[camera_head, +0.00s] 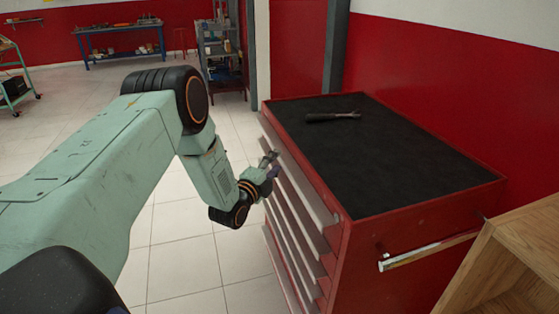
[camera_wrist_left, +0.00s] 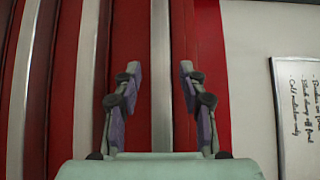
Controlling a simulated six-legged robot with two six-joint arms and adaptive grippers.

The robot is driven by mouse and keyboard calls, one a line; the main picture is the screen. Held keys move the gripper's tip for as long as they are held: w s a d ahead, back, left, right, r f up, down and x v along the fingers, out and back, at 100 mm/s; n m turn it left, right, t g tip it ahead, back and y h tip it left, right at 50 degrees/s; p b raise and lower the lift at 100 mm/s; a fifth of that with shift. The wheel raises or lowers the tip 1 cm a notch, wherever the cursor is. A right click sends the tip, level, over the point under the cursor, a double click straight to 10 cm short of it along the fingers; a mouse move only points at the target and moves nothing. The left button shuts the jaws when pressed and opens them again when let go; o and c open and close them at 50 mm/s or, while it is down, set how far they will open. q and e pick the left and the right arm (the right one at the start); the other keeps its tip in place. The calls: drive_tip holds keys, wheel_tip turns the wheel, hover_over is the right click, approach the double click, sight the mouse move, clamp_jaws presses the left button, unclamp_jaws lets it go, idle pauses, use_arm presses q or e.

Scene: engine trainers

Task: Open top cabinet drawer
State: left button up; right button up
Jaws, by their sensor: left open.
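The red tool cabinet (camera_head: 395,245) has a black top and a stack of drawers with pale metal handle strips on its left-facing front. The top drawer (camera_head: 304,183) looks shut, in line with the drawers below. My left gripper (camera_head: 269,164) is at the front of the cabinet, near the top drawer's strip. In the left wrist view, my gripper (camera_wrist_left: 158,72) is open, with a finger on each side of a pale handle strip (camera_wrist_left: 161,110). I cannot tell whether the fingers touch it. My right gripper is not in view.
A dark-handled tool (camera_head: 333,116) lies on the cabinet top. A side bar (camera_head: 425,252) sticks out from the cabinet's right side, close to a wooden box (camera_head: 520,250). A blue workbench (camera_head: 120,40) and a shelf rack (camera_head: 220,55) stand far back. Tiled floor left of the cabinet is clear.

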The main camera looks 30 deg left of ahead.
sight(279, 160)
use_arm(q)
drive_tip(key=w, duration=0.2)
drive_tip(key=shift+w+f, duration=0.2)
drive_tip(key=shift+w, duration=0.15)
drive_tip(key=shift+w+r, duration=0.1)
drive_tip(key=shift+w, duration=0.25)
drive_tip(key=shift+r, duration=0.1)
drive_tip(key=shift+s, duration=0.1)
drive_tip(key=shift+w, duration=0.2)
drive_tip(key=shift+c, duration=1.4)
drive_tip(key=shift+s, duration=0.15)
drive_tip(key=c, duration=0.5)
clamp_jaws()
drive_tip(key=shift+f, duration=0.2)
